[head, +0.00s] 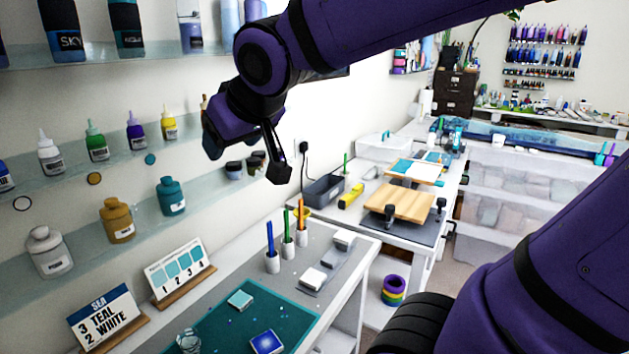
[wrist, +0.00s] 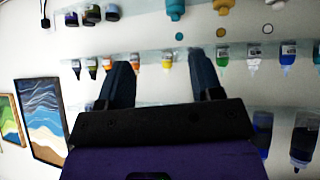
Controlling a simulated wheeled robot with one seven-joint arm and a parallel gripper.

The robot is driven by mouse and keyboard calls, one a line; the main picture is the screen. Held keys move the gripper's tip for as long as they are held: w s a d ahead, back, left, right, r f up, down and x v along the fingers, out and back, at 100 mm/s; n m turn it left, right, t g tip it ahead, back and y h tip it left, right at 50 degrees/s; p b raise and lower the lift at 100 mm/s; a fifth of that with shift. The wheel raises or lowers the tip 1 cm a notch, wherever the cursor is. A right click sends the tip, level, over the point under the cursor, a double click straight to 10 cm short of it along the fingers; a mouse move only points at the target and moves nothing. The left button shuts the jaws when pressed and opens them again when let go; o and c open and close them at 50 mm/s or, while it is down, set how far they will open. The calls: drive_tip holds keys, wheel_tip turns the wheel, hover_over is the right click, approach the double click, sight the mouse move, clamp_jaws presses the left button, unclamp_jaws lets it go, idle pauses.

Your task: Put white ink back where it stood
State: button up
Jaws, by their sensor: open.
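A white ink bottle (head: 50,153) with a pointed white cap stands upright on the small-bottle shelf, between a blue bottle (head: 5,178) and a green one (head: 97,143). In the wrist view, which is upside down, the white ink (wrist: 253,60) is right of the green bottle. My gripper (head: 246,160) is in front of the wall, to the right of the white ink and apart from it. In the wrist view my gripper (wrist: 162,78) has its two fingers spread, with nothing held between them. A yellow bottle (wrist: 167,60) shows beyond the gap. The purple bottle is largely hidden by a finger.
Larger white (head: 48,251), mustard (head: 117,220) and teal (head: 171,196) bottles stand on the lower shelf, below coloured wall markers. The bench below holds a teal mat (head: 215,325), pen holders and sign cards (head: 108,318). Shelf edges project near the gripper.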

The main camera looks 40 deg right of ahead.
drive_tip(key=s+d+f+g, duration=0.2)
drive_tip(key=s, duration=0.5)
drive_tip(key=s+d+f+m+g, duration=0.1)
drive_tip(key=s+d+f+g, duration=0.1)
drive_tip(key=s, duration=0.4)
drive_tip(key=shift+s+d+f+m, duration=0.15)
drive_tip(key=shift+s+d+m, duration=0.2)
drive_tip(key=shift+d, duration=0.25)
